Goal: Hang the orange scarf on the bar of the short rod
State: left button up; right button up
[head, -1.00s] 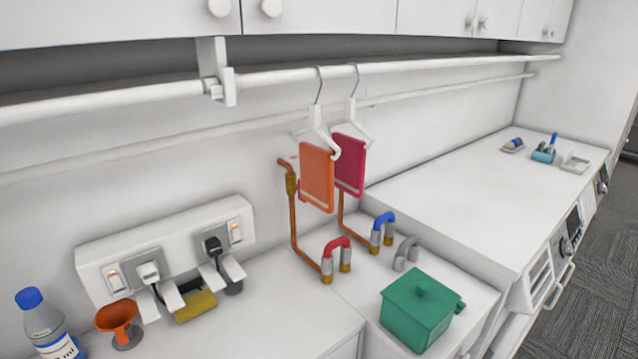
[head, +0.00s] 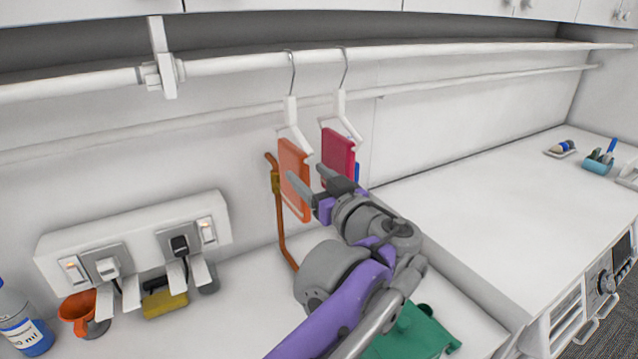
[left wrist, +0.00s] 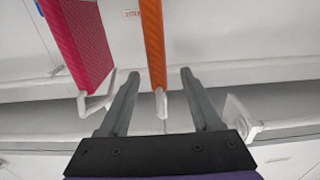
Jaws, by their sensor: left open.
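The orange scarf (head: 290,158) hangs folded on a white hanger whose hook is over the upper white rod (head: 238,65), right of the bracket (head: 160,73). I cannot tell which stretch of rod is the short one. My left gripper (head: 304,172) is open at the scarf. In the left wrist view the orange scarf (left wrist: 152,40) shows edge-on between the two fingers, with a gap on each side. A finger covers part of it in the head view. My right gripper is not in view.
A crimson scarf (head: 337,150) hangs on a second hanger close to the right. A thinner rod (head: 215,120) runs lower behind. Below are a socket box (head: 140,235), a copper pipe (head: 280,225) and a green pot (head: 425,335), partly hidden by my arm. The counter at right (head: 470,190) is mostly clear.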

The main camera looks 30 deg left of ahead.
aim_at(295, 160)
pick_arm(q)
jog(key=x, duration=0.7)
jog(key=shift+w+a, duration=0.25)
jog(key=shift+w, duration=0.05)
grip_shut()
jog(key=shift+d, duration=0.1)
